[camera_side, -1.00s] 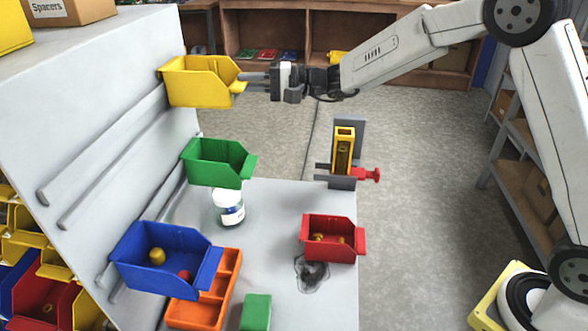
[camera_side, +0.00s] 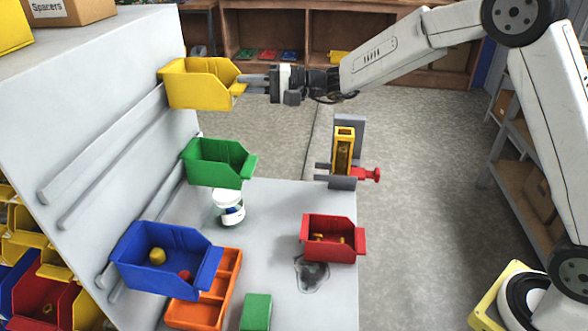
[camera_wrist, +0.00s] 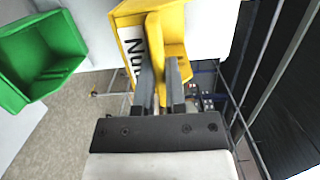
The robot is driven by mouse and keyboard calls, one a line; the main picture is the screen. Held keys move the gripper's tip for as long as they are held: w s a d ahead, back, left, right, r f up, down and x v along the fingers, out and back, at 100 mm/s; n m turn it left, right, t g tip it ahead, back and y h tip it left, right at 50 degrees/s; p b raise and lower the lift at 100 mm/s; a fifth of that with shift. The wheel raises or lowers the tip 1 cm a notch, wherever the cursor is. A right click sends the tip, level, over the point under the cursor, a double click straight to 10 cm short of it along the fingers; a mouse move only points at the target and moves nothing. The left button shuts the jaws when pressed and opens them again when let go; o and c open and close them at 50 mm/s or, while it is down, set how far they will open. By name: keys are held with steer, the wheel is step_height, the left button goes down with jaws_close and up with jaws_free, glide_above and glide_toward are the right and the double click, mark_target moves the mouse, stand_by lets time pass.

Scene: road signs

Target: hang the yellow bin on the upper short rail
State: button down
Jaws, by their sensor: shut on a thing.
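The yellow bin (camera_side: 196,84) is at the top of the sloping grey panel (camera_side: 95,95), close to its face, at the upper end of the raised rails (camera_side: 105,142). I cannot tell whether its back is seated on a rail; the bin hides that part. My gripper (camera_side: 243,80) is shut on the bin's front lip, coming from the right. In the wrist view my gripper (camera_wrist: 166,70) has its two fingers around a yellow part of the bin (camera_wrist: 132,12), beside a white label with dark letters.
A green bin (camera_side: 215,163) hangs below the yellow one, and a blue bin (camera_side: 165,258) lower left. A red bin (camera_side: 332,240), white jar (camera_side: 228,210), orange tray (camera_side: 205,300) and yellow-and-grey fixture (camera_side: 343,155) stand on the table.

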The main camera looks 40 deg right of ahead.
steer(key=shift+f, duration=0.75)
stand_by(0.6)
steer(key=c, duration=0.6)
jaws_free()
steer(key=shift+d, duration=0.1)
steer(key=shift+v, duration=3.8)
